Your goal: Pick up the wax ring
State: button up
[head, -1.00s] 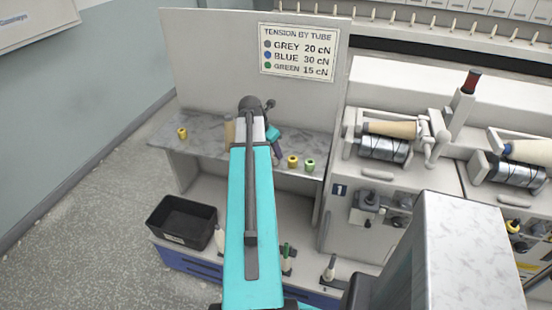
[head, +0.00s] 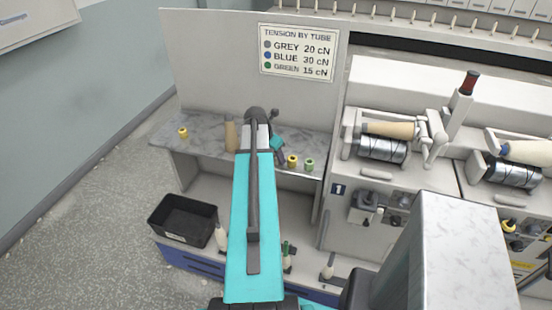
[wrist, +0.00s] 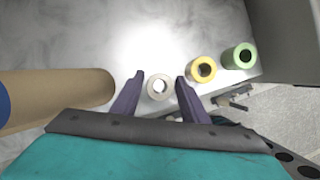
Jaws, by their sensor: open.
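A pale, cream-white ring, which looks like the wax ring (wrist: 158,87), sits on the grey marbled shelf between the fingertips of my gripper (wrist: 160,78) in the wrist view. My gripper is open, with one finger on each side of the ring and a gap to each. The ring's hole faces the camera.
A yellow ring (wrist: 201,69) and a green ring (wrist: 239,56) stand just right of my gripper. Another yellow ring (head: 182,132) is at the shelf's (head: 208,138) left. A black bin (head: 183,220) stands below.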

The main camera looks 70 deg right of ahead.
jog(key=c, duration=0.8)
jog(key=shift+r, duration=0.15)
jog(key=shift+r+b, duration=0.8)
jog(key=shift+r, duration=0.55)
jog(key=shift+a+r, duration=0.15)
jog(key=shift+r, duration=0.1)
jog(key=s+a+b, duration=0.1)
jog(key=a, duration=0.2)
jog(key=s+a+b, duration=0.1)
jog(key=a, duration=0.2)
jog(key=s+a+b, duration=0.1)
jog(key=a+b, duration=0.1)
jog(key=a, duration=0.2)
jog(key=shift+s+r, duration=0.3)
jog(key=shift+r, duration=0.05)
jog(key=b, duration=0.4)
jog(key=shift+a, duration=0.1)
